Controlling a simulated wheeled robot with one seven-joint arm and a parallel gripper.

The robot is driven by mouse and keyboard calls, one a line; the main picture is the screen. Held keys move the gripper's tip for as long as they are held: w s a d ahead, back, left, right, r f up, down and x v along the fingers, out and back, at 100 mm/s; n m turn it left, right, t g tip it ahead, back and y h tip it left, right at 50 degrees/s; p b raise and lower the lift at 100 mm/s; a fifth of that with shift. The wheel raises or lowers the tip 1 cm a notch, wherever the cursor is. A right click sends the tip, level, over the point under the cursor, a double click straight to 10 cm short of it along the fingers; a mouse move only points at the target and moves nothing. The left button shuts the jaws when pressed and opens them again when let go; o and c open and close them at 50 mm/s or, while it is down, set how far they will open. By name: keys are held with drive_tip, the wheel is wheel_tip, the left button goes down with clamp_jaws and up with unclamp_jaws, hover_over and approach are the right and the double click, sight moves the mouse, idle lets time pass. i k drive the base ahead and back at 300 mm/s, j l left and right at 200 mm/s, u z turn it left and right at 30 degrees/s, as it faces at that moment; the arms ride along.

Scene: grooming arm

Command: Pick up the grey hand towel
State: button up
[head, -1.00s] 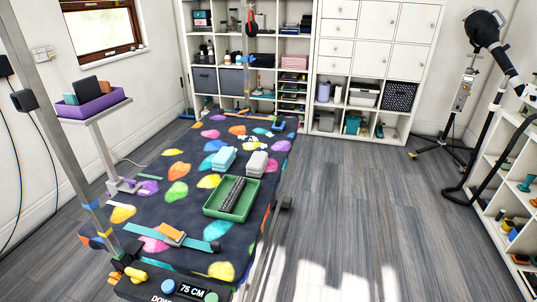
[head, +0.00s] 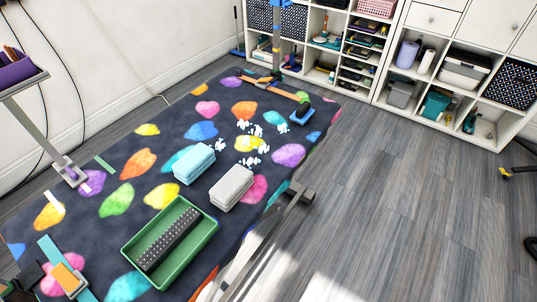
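A green tray (head: 137,247) holding a dark studded bar (head: 168,240) stands on the table to the lower left of the grey towel. My gripper does not show in this view.
White tufts (head: 249,143) and a blue brush (head: 302,113) lie near the table's far end. A metal post (head: 276,40) rises there. A grey clamp (head: 300,193) juts from the right edge.

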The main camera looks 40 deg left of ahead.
sight(227, 191)
drive_tip(key=i, duration=1.95)
drive_tip(key=i+u, duration=0.25)
drive_tip(key=u, duration=0.15)
drive_tip(key=i+l+u, duration=0.1)
drive_tip(key=u, duration=0.35)
drive_tip(key=i+l+u, duration=0.2)
drive_tip(key=u, duration=0.2)
drive_tip(key=i+l, duration=0.05)
drive_tip(key=i, duration=0.05)
